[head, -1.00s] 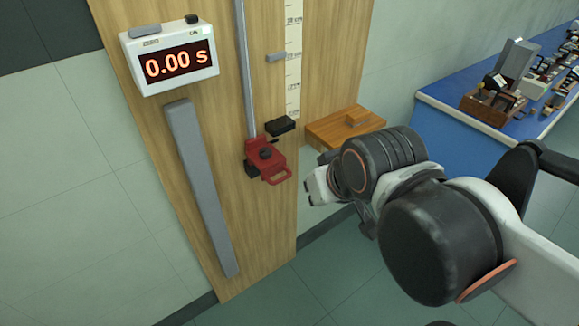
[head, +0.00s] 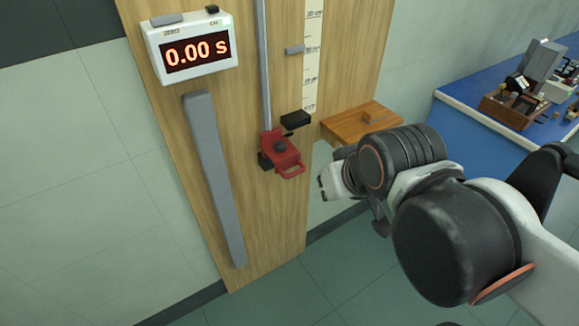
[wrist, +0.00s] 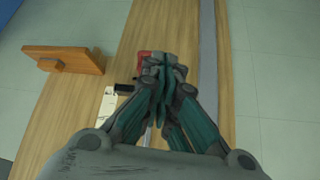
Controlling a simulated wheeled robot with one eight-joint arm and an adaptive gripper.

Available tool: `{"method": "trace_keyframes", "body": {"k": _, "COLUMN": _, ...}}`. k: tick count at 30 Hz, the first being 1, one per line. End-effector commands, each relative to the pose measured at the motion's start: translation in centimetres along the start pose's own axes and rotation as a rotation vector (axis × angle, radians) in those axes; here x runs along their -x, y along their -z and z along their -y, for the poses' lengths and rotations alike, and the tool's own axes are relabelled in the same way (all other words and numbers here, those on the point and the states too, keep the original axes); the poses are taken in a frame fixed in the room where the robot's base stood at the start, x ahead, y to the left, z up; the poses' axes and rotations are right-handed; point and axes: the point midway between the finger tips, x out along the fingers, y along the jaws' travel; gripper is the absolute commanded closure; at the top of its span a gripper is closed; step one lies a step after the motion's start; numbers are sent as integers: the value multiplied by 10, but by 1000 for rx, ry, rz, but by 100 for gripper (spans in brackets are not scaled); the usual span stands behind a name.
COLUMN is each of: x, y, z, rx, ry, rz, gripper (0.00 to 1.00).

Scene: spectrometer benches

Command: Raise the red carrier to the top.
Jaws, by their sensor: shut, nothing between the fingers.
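The red carrier (head: 281,152) sits low on a vertical metal rail (head: 265,75) on the wooden board. It has a dark knob on its front and a red loop handle at its lower right. My gripper (head: 325,188) is shut and empty, to the right of the carrier and a little lower in the head view, apart from it there. In the wrist view my gripper (wrist: 163,62) covers most of the carrier, and only a red edge (wrist: 144,60) shows beside the fingers. I cannot tell the exact gap in depth.
A timer (head: 192,45) reading 0.00 s hangs at the board's upper left. A long grey bar (head: 215,180) runs below it. A black block (head: 296,119) and a scale (head: 312,55) are beside the rail. A wooden shelf (head: 345,126) juts out at right. A blue bench (head: 470,110) stands beyond.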

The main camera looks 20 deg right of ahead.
Motion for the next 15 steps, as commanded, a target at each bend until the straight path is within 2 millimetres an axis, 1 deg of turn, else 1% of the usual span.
{"method": "trace_keyframes", "body": {"k": 5, "x": 0, "y": 0, "z": 0, "rx": 0, "ry": 0, "rz": 0, "gripper": 100}}
{"method": "trace_keyframes", "body": {"k": 6, "x": 0, "y": 0, "z": 0, "rx": 0, "ry": 0, "rz": 0, "gripper": 98}}
{"method": "trace_keyframes", "body": {"k": 10, "x": 0, "y": 4, "z": 0, "rx": -19, "ry": 0, "rz": 7, "gripper": 69}}
{"method": "trace_keyframes", "body": {"k": 14, "x": -2, "y": 19, "z": -1, "rx": -111, "ry": -1, "rz": 39, "gripper": 69}}
{"method": "trace_keyframes", "body": {"k": 15, "x": -3, "y": 27, "z": -1, "rx": -156, "ry": -2, "rz": 54, "gripper": 69}}
